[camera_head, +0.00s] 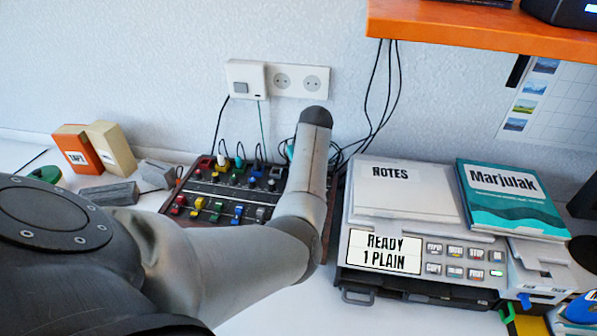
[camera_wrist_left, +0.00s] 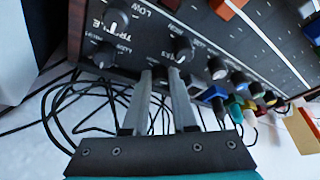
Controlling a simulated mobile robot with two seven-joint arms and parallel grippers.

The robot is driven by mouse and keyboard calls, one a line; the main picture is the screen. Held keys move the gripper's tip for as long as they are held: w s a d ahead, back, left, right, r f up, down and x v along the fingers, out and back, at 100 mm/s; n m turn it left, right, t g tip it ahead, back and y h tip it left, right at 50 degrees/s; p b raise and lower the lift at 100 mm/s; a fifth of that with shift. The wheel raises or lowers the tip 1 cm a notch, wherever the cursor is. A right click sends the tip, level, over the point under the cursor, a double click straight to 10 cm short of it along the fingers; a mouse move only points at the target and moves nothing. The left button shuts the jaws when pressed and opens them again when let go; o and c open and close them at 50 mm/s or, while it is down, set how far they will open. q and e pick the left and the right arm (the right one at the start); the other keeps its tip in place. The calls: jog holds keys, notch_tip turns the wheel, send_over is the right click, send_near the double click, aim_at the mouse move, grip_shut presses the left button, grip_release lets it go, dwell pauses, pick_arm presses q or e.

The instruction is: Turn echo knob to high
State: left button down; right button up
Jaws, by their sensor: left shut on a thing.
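The mixer (camera_head: 196,205) is a dark panel with coloured sliders and knobs on the table by the wall. My left arm reaches over its right side and hides part of it in the head view, gripper included. In the left wrist view my left gripper (camera_wrist_left: 161,73) is at the panel's edge, its two grey fingers shut around a small dark knob (camera_wrist_left: 160,74). I cannot read a label that marks it as the echo knob. Other black knobs sit beside it, one (camera_wrist_left: 117,22) near the word LOW and one (camera_wrist_left: 183,48) just right of the fingers. My right gripper is not in view.
Coloured plugs (camera_wrist_left: 235,108) and black cables (camera_wrist_left: 75,110) crowd the mixer's back edge. A printer (camera_head: 430,275) with NOTES paper and a book (camera_head: 510,198) stands close on the right. An orange shelf (camera_head: 480,30) overhangs the upper right.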

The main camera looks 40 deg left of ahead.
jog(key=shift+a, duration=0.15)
